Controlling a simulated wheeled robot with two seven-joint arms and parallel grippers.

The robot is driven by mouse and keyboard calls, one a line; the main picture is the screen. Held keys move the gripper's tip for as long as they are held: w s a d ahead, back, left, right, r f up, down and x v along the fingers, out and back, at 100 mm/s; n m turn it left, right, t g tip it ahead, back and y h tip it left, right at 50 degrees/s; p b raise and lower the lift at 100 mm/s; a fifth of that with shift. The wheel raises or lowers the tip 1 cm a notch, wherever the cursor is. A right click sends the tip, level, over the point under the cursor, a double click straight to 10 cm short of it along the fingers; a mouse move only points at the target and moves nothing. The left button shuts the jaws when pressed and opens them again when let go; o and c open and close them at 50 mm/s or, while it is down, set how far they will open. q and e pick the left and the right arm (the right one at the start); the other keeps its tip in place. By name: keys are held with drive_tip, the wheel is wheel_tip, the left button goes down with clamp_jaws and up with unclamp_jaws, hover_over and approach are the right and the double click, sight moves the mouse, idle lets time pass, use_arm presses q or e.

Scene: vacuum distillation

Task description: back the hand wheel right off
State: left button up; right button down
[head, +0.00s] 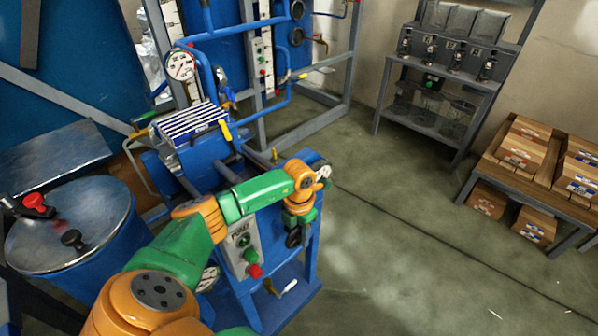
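My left arm, green and orange, reaches from the bottom left across the blue pump stand (275,312). Its dark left gripper (293,239) points down at the stand's right side, beside the panel. The fingers are small and dark, so I cannot see whether they are open or shut, or on anything. I cannot make out the hand wheel clearly; it may be hidden by the gripper or wrist. A small round white-faced part (323,173) shows just beyond the wrist. My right gripper is not in view.
A grey control panel (238,262) with green and red buttons is left of the gripper. A blue drum (105,205) stands at left. Blue pipes and a pressure gauge (181,65) rise behind. A shelf rack (430,120) and boxes (525,145) stand right. The floor between is clear.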

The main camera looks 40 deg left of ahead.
sight(295, 230)
use_arm(q)
clamp_jaws()
drive_tip(key=shift+s+a+r+t+p, duration=0.1)
drive_tip(key=shift+s+a+t+p, duration=0.1)
drive_tip(key=shift+t+p, duration=0.45)
drive_tip(key=shift+d+f+t+b, duration=0.1)
drive_tip(key=shift+f+t+b, duration=0.15)
drive_tip(key=shift+t+b, duration=0.6)
drive_tip(key=shift+w+r+t, duration=0.15)
drive_tip(key=shift+r+t, duration=0.05)
drive_tip(key=shift+t, duration=0.4)
drive_tip(key=shift+o, duration=1.1)
unclamp_jaws()
drive_tip(key=shift+d, duration=0.1)
drive_tip(key=shift+r, duration=0.15)
drive_tip(key=v, duration=0.7)
